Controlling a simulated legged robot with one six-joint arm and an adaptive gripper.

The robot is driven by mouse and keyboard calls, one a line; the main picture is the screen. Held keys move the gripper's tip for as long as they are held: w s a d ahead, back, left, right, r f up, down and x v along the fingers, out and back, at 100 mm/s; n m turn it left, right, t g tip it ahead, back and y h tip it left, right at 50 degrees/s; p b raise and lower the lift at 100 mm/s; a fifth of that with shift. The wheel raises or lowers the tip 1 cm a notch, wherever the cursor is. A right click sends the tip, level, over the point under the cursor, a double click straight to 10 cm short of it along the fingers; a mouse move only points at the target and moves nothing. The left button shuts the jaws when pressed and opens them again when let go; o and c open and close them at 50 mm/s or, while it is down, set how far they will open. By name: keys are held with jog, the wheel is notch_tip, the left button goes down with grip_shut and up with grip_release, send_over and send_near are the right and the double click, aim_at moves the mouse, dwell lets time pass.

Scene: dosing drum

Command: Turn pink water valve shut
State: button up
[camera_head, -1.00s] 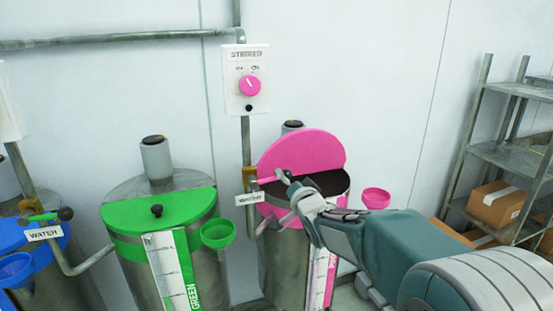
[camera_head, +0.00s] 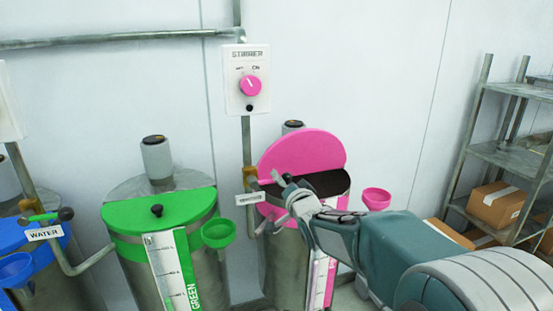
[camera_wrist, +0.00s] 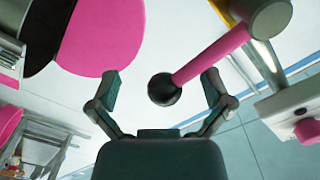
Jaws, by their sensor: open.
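The pink water valve's lever (camera_wrist: 212,55), a pink bar ending in a black ball knob (camera_wrist: 163,89), shows large in the wrist view. My gripper (camera_wrist: 161,82) is open, with one finger on each side of the knob. No clear contact with either finger is visible. In the head view, the brass valve body (camera_head: 248,178) sits on a vertical pipe left of the pink drum, above the white label (camera_head: 250,199). My gripper also shows there (camera_head: 268,196), close to the valve, and hides most of the lever.
The pink drum's half lid (camera_head: 302,153) stands raised behind my gripper. A pink funnel (camera_head: 376,199) is on its right. A green drum (camera_head: 160,210) stands to the left, and a stirrer panel (camera_head: 246,78) is on the wall above. A shelf (camera_head: 512,155) is at the right.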

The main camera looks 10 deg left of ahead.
jog(key=v, duration=0.9)
jog(key=shift+r, duration=0.15)
jog(key=s+d+f+g+h, duration=0.1)
jog(key=s+d+g+h, duration=0.1)
jog(key=s+d+h, duration=0.45)
jog(key=s+d+g+h, duration=0.1)
jog(key=s+d, duration=0.2)
jog(key=d, duration=0.7)
jog(key=s+d+f+n+g+h, duration=0.1)
jog(key=s+d+f+g, duration=0.2)
jog(key=s, duration=0.7)
jog(key=s+d+f+n+g+h, duration=0.1)
jog(key=s+d+f+g, duration=0.1)
jog(key=s, duration=0.7)
jog(key=shift+s+d+f+n+g, duration=0.3)
jog(key=shift+s+d+f+g, duration=0.1)
jog(key=shift+d+g, duration=0.5)
jog(key=shift+d, duration=0.15)
